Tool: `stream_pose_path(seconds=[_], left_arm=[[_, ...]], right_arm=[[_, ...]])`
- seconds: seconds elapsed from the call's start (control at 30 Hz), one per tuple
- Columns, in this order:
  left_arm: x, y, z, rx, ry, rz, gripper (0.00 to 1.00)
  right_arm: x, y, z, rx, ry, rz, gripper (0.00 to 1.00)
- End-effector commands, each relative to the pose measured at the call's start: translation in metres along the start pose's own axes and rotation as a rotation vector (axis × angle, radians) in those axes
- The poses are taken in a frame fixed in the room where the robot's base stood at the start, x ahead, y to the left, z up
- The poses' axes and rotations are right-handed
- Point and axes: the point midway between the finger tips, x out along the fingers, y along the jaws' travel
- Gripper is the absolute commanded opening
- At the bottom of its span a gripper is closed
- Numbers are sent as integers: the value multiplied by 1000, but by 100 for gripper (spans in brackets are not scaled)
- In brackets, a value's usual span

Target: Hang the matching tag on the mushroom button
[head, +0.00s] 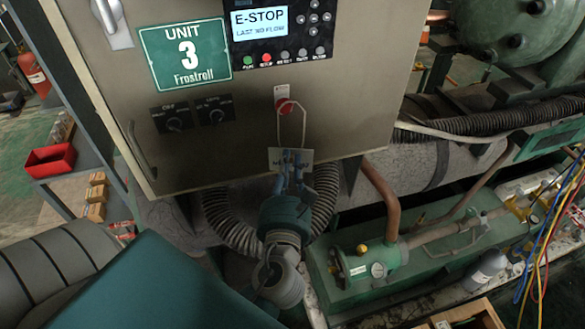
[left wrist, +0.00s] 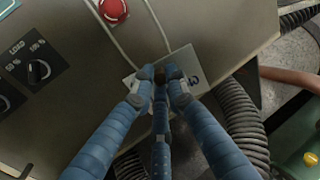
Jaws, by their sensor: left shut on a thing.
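The red mushroom button (head: 284,105) sits on the front of the beige Unit 3 cabinet. It also shows at the top of the left wrist view (left wrist: 113,10). My left gripper (head: 291,172) is below the button, shut on a pale tag (head: 275,157) near the cabinet's lower edge. In the left wrist view the blue fingers (left wrist: 162,77) cover the tag's middle; a dark mark shows at its right (left wrist: 193,81). The tag's white cord loop (head: 304,125) rises to the button, its strands passing either side. Whether it is around the button's neck or only in front, I cannot tell.
A green "UNIT 3 Frostroll" sign (head: 186,54) and an "E-STOP" display (head: 260,23) are above. Two rotary knobs (head: 215,115) are left of the button. Corrugated hoses (head: 228,222) and a copper pipe (head: 381,195) run below the cabinet.

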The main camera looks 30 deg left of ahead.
Motion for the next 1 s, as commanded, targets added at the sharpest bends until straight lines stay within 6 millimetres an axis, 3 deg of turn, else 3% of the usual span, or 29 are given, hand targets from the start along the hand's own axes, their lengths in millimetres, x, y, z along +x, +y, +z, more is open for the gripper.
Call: stream_pose_path(seconds=[0.27, 0.83, 1.0], left_arm=[[19, 7, 2, 0, -2, -1, 0], [57, 21, 1, 1, -1, 1, 0], [56, 22, -15, 2, 0, 3, 0]], right_arm=[[-4, -6, 7, -1, -12, -7, 40], [-8, 2, 16, -6, -25, 2, 40], [4, 2, 16, -5, -24, 2, 40]])
